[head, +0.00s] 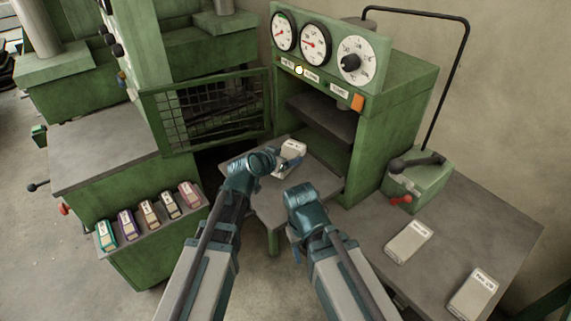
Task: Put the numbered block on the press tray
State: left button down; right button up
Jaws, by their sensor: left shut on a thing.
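A small white block (293,147) with dark marking on top is at the back of the grey tray (322,178) that sticks out in front of the green press. The marking is too small to read. My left gripper (278,160) is shut on this block from its near left side. Whether the block rests on the tray or hangs just above it, I cannot tell. My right gripper (301,197) is over the tray's front right part, with its fingers hidden behind its own wrist.
The press (385,120) has an open bay and gauges above. A mesh guard (208,108) stands left of the bay. Several coloured blocks (149,213) line a ledge at left. Two white labelled blocks (408,241) (474,293) lie on the right table, near a lever box (418,178).

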pick_arm(q)
jog(key=shift+f+b, duration=1.6)
jog(key=shift+b, duration=0.05)
jog(key=shift+f, duration=0.25)
jog(key=shift+r, duration=0.15)
jog(key=shift+f+b, duration=0.25)
jog(key=shift+b, duration=0.1)
grip_release()
jog(key=shift+r, duration=0.1)
jog(key=shift+s, duration=0.1)
